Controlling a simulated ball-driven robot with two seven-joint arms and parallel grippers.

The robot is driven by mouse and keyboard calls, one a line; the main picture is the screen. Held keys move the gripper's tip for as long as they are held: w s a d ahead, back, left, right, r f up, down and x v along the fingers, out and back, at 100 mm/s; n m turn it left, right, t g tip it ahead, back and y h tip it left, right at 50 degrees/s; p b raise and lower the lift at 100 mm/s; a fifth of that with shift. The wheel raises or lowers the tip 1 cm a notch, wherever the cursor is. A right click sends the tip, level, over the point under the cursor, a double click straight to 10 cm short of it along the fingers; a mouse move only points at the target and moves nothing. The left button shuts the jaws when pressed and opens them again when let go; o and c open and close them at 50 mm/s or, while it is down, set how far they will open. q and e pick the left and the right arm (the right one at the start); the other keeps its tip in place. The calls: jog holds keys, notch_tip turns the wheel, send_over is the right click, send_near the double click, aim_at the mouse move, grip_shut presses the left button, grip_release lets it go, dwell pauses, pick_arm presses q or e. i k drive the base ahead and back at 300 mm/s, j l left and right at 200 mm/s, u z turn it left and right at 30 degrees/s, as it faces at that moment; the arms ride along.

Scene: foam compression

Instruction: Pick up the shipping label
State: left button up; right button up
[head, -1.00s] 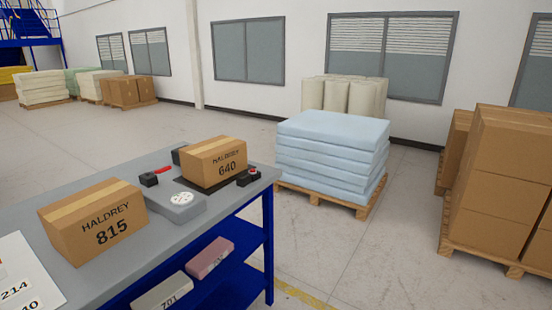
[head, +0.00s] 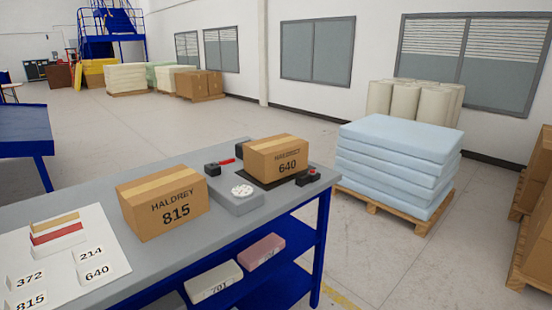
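Several white shipping labels with printed numbers lie on a white sheet (head: 105,247) at the left end of the grey table. They are the label 372 (head: 27,280), the label 214 (head: 90,254), the label 640 (head: 97,273) and the label 815 (head: 27,301), which the bottom edge partly cuts off. A cardboard box marked HALDREY 815 (head: 163,208) stands right of the sheet. A box marked HALDREY 640 (head: 276,160) stands farther back on a dark plate. Neither of my grippers is in view.
Red, tan and white foam pieces (head: 57,236) lie on the sheet. A grey device (head: 237,200) with a white disc sits between the boxes. The blue lower shelf holds a pink block (head: 262,251) and a white block (head: 213,283). Blue foam slabs (head: 398,165) sit on a pallet behind.

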aim_at(101, 271)
jog(key=u, duration=1.25)
jog(key=i+j, duration=0.1)
jog(key=j, duration=0.25)
jog(key=i+j, duration=0.1)
jog(key=j, duration=0.6)
jog(key=i, duration=0.05)
